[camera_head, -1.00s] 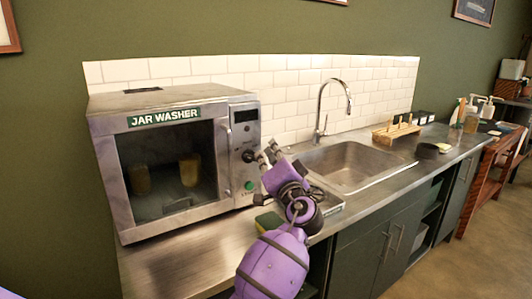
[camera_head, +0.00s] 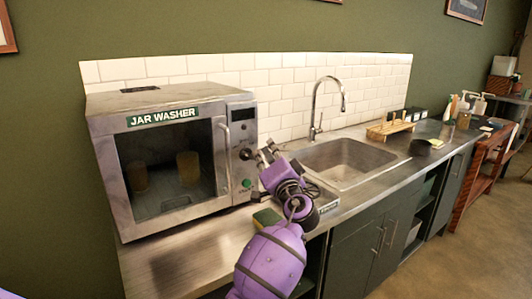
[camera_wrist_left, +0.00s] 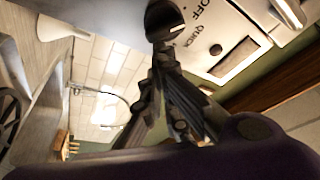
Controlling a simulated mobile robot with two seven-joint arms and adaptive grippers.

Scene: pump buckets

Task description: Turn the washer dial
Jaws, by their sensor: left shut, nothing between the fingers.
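The jar washer (camera_head: 165,118) is a steel box with a glass door at the left of the counter. Its black round dial (camera_head: 246,154) is on the right-hand front panel, above a green button (camera_head: 247,183). In the left wrist view the dial (camera_wrist_left: 163,18) shows a pale pointer mark, with "OFF" and "QUICK" printed beside it. My left gripper (camera_head: 266,150) is shut and empty, with its fingertips just right of the dial. In the wrist view its fingertips (camera_wrist_left: 163,52) are right at the dial's edge; I cannot tell whether they touch. My right gripper is not in view.
Two yellowish jars (camera_head: 188,168) stand behind the washer's closed door. A sponge (camera_head: 266,218) lies on the counter beside my left arm. The sink (camera_head: 347,160) and its tall faucet (camera_head: 314,110) are to the right. A wooden rack (camera_head: 390,130) stands beyond the sink.

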